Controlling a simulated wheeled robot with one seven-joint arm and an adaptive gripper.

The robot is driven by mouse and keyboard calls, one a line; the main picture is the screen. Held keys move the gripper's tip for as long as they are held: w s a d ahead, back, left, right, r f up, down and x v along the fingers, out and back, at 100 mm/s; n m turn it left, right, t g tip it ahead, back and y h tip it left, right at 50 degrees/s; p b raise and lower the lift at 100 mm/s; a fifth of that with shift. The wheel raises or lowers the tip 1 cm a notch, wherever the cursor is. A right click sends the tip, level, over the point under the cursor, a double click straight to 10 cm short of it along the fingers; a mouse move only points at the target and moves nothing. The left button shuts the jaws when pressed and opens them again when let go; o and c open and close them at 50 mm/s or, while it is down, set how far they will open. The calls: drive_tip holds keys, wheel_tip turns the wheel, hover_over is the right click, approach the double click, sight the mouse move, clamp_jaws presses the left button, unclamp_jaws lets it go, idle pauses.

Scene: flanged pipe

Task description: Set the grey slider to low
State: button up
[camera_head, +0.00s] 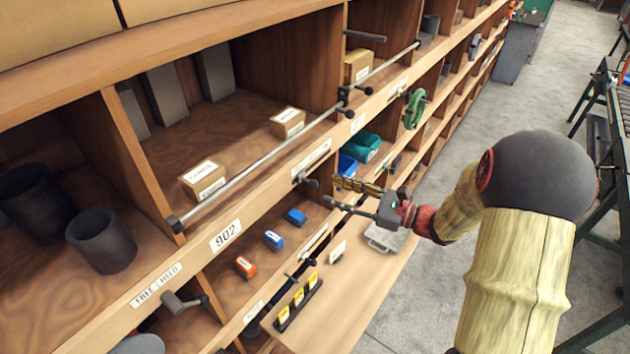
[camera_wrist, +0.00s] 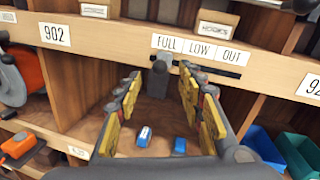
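The grey slider (camera_wrist: 158,82) sits on the shelf edge in the wrist view, at the left end of a dark slot (camera_wrist: 218,71). A label strip (camera_wrist: 201,49) above reads FULL, LOW, OUT from left to right; the slider stands below FULL. In the head view the slider (camera_head: 306,180) is small, left of my fingertips. My gripper (camera_wrist: 161,74) is open, with one finger on each side of the slider in the wrist view. My gripper also shows in the head view (camera_head: 334,193), with a gap between its fingers and the slider. Contact is not visible.
A metal rail (camera_head: 270,155) runs along the shelf front above the slider. Small boxes (camera_head: 204,180) stand on that shelf. Blue and orange items (camera_head: 273,240) lie in the compartment below. Floor space (camera_head: 450,165) is free at right.

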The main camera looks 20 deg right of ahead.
sight(313, 184)
drive_tip(key=p+x, duration=0.1)
drive_tip(key=x, duration=0.6)
drive_tip(key=shift+w+a+p, duration=0.15)
drive_tip(key=shift+a+p, duration=0.05)
drive_tip(key=shift+p, duration=0.1)
drive_tip(key=shift+c, duration=0.2)
clamp_jaws()
idle(0.5)
